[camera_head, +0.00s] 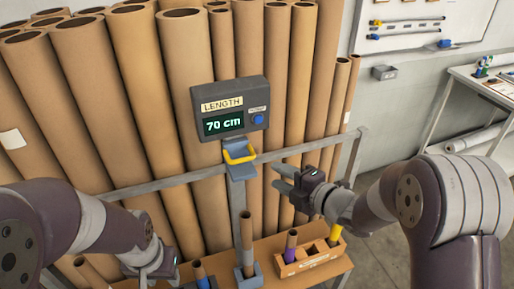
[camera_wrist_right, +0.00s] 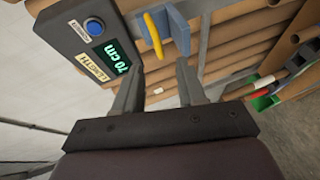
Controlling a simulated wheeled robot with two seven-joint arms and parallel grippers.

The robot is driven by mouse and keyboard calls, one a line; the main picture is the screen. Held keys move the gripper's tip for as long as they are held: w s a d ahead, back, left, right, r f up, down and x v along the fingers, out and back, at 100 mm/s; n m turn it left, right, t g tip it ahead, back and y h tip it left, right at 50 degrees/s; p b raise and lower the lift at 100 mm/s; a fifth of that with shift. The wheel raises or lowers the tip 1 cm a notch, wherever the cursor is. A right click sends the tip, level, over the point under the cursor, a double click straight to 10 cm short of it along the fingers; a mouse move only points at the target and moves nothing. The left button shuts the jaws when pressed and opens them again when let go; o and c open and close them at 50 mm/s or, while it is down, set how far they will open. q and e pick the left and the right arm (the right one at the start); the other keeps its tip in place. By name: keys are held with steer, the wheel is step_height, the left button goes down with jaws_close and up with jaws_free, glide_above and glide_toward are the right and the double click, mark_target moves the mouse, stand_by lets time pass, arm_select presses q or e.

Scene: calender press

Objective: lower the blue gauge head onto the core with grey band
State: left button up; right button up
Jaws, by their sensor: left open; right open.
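The blue gauge head (camera_head: 240,170) with its yellow handle (camera_head: 239,154) sits high on an upright post, just below the length display. A brown core (camera_head: 246,232) stands upright below it in a grey-blue holder (camera_head: 249,278), with a clear gap between them. I cannot clearly make out a grey band on this core. My right gripper (camera_head: 282,178) is open and empty, to the right of the handle and apart from it. In the right wrist view the handle (camera_wrist_right: 153,35) and gauge head (camera_wrist_right: 178,28) lie beyond the open fingers (camera_wrist_right: 157,78). My left gripper (camera_head: 166,274) is low at left, its fingertips mostly hidden.
The grey display box (camera_head: 231,106) reads 70 cm. A wooden rack (camera_head: 312,262) holds a purple-banded core (camera_head: 290,248) and a yellow-banded one (camera_head: 335,234). Another core (camera_head: 200,273) stands near my left gripper. A horizontal rail (camera_head: 180,178) crosses before tall brown tubes.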

mark_target(245, 161)
steer(key=p+x, duration=0.1)
steer(key=x, duration=0.2)
steer(key=p+x, duration=0.1)
steer(key=x, duration=0.2)
steer(key=p+x, duration=0.2)
steer(key=x, duration=0.2)
steer(key=shift+a+r, duration=0.35)
steer(key=shift+w+a+f+p, duration=0.1)
steer(key=shift+w+a+p, duration=0.15)
steer(key=shift+a, duration=0.25)
steer(key=shift+w+a+f+p, duration=0.15)
steer(key=shift+w+a, duration=0.1)
steer(key=shift+a, duration=0.2)
steer(key=shift+w+a, duration=0.15)
steer(key=shift+a, duration=0.15)
steer(key=shift+w+d+f, duration=0.1)
steer(key=shift+w+d, duration=0.05)
steer(key=shift+d, duration=0.1)
arm_select(q)
steer(key=r, duration=0.3)
steer(key=a+r, duration=0.1)
steer(key=shift+s+r, duration=0.15)
steer(key=shift+r, duration=0.25)
arm_select(e)
jaws_close()
